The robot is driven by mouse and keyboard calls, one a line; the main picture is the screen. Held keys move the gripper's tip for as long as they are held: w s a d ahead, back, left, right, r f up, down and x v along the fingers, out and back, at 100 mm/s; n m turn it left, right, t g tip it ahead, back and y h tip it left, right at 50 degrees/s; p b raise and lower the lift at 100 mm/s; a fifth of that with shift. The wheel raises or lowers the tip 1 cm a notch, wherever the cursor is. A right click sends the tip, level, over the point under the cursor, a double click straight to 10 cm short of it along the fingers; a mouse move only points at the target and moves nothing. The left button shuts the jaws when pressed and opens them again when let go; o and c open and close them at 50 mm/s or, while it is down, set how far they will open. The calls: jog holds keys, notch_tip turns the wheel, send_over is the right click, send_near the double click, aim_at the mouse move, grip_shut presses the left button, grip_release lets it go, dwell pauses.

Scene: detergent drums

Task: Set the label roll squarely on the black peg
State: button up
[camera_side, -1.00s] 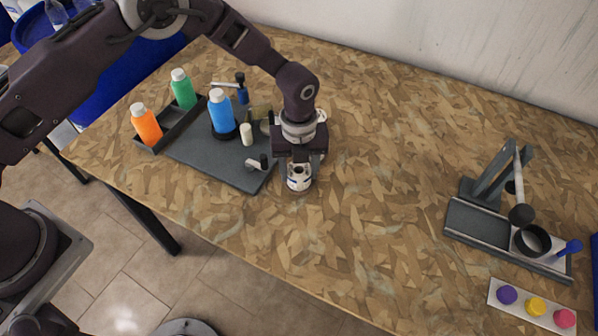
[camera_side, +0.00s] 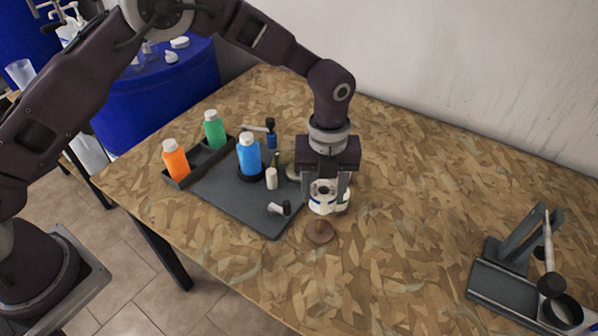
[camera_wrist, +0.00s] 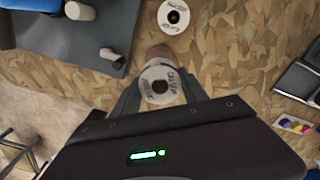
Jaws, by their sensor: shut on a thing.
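My gripper (camera_side: 324,197) is shut on a white label roll (camera_wrist: 158,85) with dark print and a round centre hole. It points down and holds the roll above the table. A second white printed roll (camera_wrist: 173,15) lies flat on the table beyond it in the wrist view. In the side view the two white shapes below my gripper overlap and are hard to separate. A brown disc (camera_side: 320,231) lies on the table just in front of my gripper. A thin dark post (camera_side: 277,159) stands on the grey tray; I cannot tell whether it is the black peg.
The grey tray (camera_side: 225,205) left of my gripper carries a blue bottle (camera_side: 249,156), a white cylinder (camera_side: 271,179) and small fittings. Orange and green bottles stand in its rack. A grey stand (camera_side: 515,250) is at the right. The table between is clear.

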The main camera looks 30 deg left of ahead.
dwell(0.3)
jog(key=w+a+n, duration=0.2)
jog(key=w+a, duration=0.2)
jog(key=w+a+n, duration=0.2)
jog(key=w+a, duration=0.2)
jog(key=a, duration=0.1)
jog(key=w+a+r+n, duration=0.1)
jog(key=w+a+n, duration=0.1)
jog(key=w+a, duration=0.2)
jog(key=shift+a+r, duration=0.1)
jog(key=shift+a, duration=0.4)
jog(key=shift+f, duration=1.6)
jog(key=shift+f, duration=0.3)
jog(key=shift+f, duration=0.4)
jog(key=shift+f, duration=0.1)
jog(key=shift+f, duration=2.1)
